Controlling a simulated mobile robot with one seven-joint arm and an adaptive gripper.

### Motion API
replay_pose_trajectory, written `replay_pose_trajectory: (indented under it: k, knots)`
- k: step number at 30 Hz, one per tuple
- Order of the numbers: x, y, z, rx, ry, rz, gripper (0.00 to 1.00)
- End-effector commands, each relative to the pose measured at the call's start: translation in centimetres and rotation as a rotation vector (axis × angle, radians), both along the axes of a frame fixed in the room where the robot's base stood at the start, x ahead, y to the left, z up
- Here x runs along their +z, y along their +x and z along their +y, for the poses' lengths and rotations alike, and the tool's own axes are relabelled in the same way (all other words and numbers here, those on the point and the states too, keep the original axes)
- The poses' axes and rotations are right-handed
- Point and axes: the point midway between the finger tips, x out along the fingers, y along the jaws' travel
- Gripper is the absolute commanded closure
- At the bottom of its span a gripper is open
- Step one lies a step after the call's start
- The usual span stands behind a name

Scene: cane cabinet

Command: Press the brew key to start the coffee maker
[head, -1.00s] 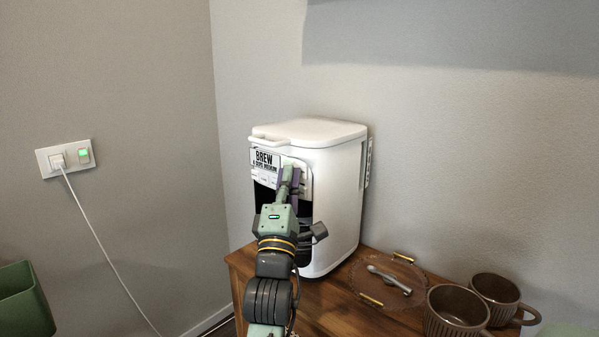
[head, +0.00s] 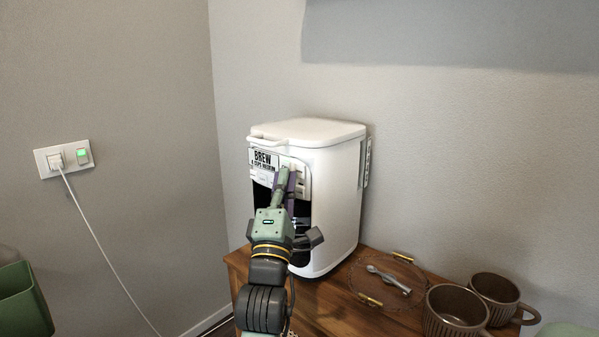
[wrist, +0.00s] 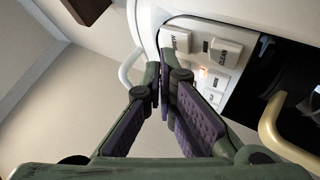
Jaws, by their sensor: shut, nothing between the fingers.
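My gripper (head: 284,172) is at the upper front of the machine, beside that label. In the wrist view my gripper (wrist: 164,72) has its fingertips together and empty, close to a group of white keys. One key (wrist: 176,40) has lettering I cannot read surely; another reads CLEAN (wrist: 223,52). Smaller keys (wrist: 213,84) lie below, partly behind the fingers. Whether the fingertips touch a key, I cannot tell. I cannot pick out the brew key.
The wooden cabinet top (head: 330,312) carries a round glass lid or tray (head: 367,299) with gold handles and two brown mugs (head: 456,312) (head: 497,295) at right. A green bin (head: 22,303) stands lower left.

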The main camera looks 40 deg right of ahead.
Motion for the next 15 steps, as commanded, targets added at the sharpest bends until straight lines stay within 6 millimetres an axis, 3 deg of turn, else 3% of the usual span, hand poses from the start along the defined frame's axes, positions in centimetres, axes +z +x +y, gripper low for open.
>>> replay_pose_trajectory:
  k: [15]
  knots:
    - [0.0,-0.3,4.7,0.002,-0.001,0.0,1.0]
